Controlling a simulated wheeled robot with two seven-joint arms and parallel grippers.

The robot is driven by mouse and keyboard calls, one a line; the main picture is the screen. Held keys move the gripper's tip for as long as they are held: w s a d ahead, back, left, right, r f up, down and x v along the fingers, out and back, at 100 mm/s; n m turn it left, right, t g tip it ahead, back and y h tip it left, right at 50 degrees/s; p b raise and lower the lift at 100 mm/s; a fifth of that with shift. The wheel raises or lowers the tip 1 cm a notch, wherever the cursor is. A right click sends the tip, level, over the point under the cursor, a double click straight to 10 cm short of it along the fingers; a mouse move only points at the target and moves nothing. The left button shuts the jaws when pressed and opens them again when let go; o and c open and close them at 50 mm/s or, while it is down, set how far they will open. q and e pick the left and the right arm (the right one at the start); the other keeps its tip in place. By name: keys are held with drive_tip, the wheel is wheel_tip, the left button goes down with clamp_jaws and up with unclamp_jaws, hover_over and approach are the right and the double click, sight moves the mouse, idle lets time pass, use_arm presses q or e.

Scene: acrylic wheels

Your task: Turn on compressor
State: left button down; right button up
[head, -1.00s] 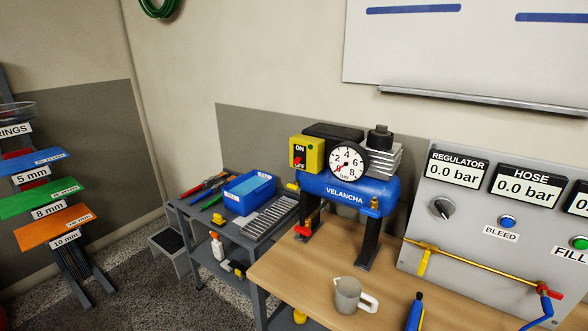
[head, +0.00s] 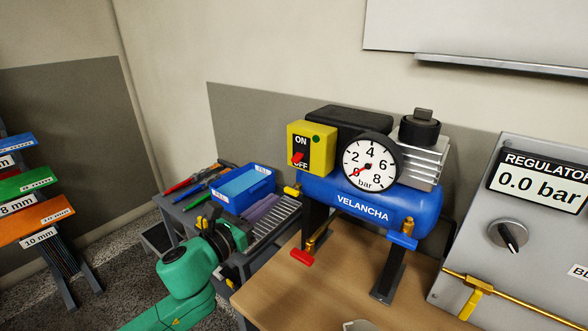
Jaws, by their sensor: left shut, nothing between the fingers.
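The compressor is a blue tank (head: 335,198) marked VELANCHA on dark legs at the back of the wooden bench. A yellow switch box (head: 322,137) sits on its left end, with ON above and OFF below. Its red lever (head: 298,157) points down at OFF. The round gauge (head: 368,163) has its needle near 0 bar. My left gripper (head: 222,233), on a green arm, is shut and empty. It appears left of and below the switch box, in front of the grey cart and apart from the compressor. My right gripper is not in view.
The grey cart holds a blue bin (head: 243,188) and tools left of the compressor. A red handle (head: 301,257) and a blue handle (head: 402,240) are beneath the tank. The regulator panel (head: 508,232) stands right. The wooden bench top (head: 300,300) is mostly clear.

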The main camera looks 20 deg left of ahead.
sight(298, 157)
use_arm(q)
drive_tip(key=w+d+r+p, duration=0.1)
drive_tip(key=w+p, duration=0.1)
drive_tip(key=w+d+r+p, duration=0.1)
drive_tip(key=w+r+p, duration=0.1)
drive_tip(key=w+d+r+p, duration=0.1)
drive_tip(key=w+p, duration=0.1)
drive_tip(key=w, duration=0.1)
drive_tip(key=shift+w+d+r+p, duration=0.1)
drive_tip(key=shift+r+p, duration=0.2)
drive_tip(key=shift+s+r, duration=0.1)
drive_tip(key=shift+s, duration=0.15)
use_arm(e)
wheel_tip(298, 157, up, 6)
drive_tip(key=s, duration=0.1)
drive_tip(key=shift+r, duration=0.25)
use_arm(q)
drive_tip(key=shift+w, duration=0.2)
